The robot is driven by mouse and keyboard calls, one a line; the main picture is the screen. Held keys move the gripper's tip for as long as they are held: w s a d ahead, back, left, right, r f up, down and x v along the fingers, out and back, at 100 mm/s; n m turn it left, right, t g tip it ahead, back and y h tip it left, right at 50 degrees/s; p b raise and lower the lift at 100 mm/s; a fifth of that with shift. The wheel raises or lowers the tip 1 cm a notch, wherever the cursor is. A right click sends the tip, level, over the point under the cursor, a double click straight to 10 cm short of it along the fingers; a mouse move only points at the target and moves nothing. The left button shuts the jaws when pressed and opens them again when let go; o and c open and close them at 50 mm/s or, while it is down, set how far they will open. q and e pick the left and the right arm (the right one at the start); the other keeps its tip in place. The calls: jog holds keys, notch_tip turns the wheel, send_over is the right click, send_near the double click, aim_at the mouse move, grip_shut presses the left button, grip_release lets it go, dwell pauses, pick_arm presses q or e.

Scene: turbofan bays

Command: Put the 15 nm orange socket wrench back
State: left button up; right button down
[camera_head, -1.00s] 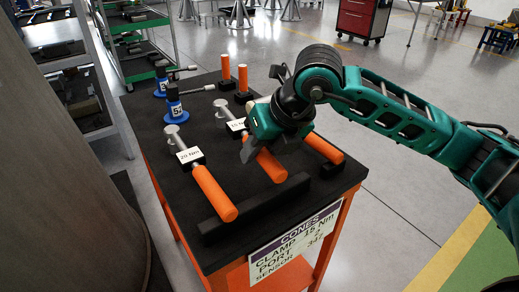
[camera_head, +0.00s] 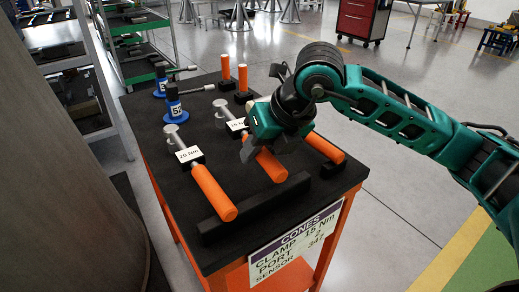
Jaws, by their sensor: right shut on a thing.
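The 15 Nm orange socket wrench (camera_head: 270,165) lies among the tools on the black cart top (camera_head: 160,145), its labelled block and socket end pointing away at the upper left. My right gripper (camera_head: 247,148) is over the wrench and shut on it, around the upper part of the orange handle. The gripper hides part of the handle and of the label. The 20 Nm orange wrench (camera_head: 212,190) lies to its left. Another orange handle (camera_head: 324,147) lies to its right, partly behind my gripper. My left gripper is not in view.
Two orange upright handles (camera_head: 242,78) stand at the back of the cart. Two blue-based tools (camera_head: 175,112) stand at the back left. A black bar (camera_head: 254,208) runs along the front edge, above a "CONES" sign (camera_head: 296,242). A large grey cylinder (camera_head: 60,160) stands left of the cart.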

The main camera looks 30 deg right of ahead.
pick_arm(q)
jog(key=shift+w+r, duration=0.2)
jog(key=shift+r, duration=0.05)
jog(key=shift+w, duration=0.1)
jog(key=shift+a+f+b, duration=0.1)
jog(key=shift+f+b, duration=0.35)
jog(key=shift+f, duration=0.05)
pick_arm(e)
jog(key=shift+f, duration=0.35)
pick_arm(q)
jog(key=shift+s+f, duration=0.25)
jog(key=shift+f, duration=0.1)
pick_arm(e)
jog(key=shift+f, duration=0.2)
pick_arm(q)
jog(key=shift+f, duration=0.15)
pick_arm(e)
jog(key=shift+f, duration=0.15)
pick_arm(q)
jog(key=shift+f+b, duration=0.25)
jog(key=shift+b, duration=0.4)
pick_arm(e)
jog(key=shift+f, duration=0.4)
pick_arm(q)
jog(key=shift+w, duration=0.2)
pick_arm(e)
jog(key=shift+f, duration=0.25)
